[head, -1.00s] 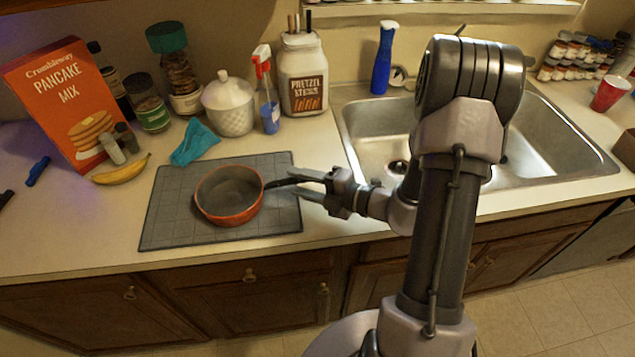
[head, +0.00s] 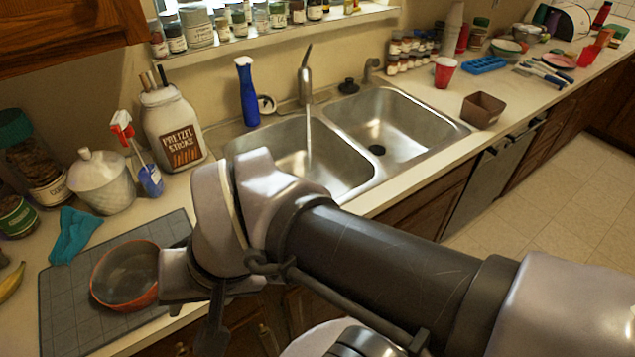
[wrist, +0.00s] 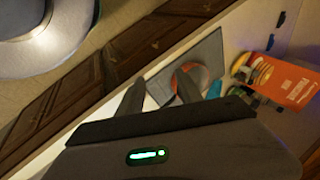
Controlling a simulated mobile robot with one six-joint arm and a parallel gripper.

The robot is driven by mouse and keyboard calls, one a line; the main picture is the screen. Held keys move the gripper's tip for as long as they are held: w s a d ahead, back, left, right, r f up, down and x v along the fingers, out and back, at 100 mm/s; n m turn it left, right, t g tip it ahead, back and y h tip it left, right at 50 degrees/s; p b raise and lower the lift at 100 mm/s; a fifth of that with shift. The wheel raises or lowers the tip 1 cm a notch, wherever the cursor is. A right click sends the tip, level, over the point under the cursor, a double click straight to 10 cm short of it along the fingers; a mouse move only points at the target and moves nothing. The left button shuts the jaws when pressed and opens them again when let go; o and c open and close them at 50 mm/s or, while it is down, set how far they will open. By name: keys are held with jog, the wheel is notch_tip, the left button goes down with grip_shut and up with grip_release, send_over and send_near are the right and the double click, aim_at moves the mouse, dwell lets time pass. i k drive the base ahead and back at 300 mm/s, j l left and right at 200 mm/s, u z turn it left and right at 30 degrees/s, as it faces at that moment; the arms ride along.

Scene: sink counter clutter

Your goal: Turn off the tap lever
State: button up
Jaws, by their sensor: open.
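The tap (head: 305,85) stands behind the double sink, with its thin lever (head: 308,54) raised and leaning on top. A thin stream of water (head: 309,135) falls from the spout into the left basin (head: 262,150). My gripper (wrist: 158,80) shows in the wrist view with its two dark fingers apart and nothing between them. It faces down over the counter front, with the mat and pan beyond the fingers. In the head view my arm crosses in front of the sink and the fingers cannot be made out clearly. The tap is not in the wrist view.
An orange pan (head: 125,274) sits on a grey mat (head: 62,300). A pretzel jar (head: 172,130), spray bottle (head: 148,175) and blue bottle (head: 247,92) stand left of the tap. A brown box (head: 483,110) and red cup (head: 445,72) are right of the sink. A jar shelf (head: 270,28) runs above.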

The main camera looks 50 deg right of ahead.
aim_at(306, 58)
jog(key=z, duration=1.55)
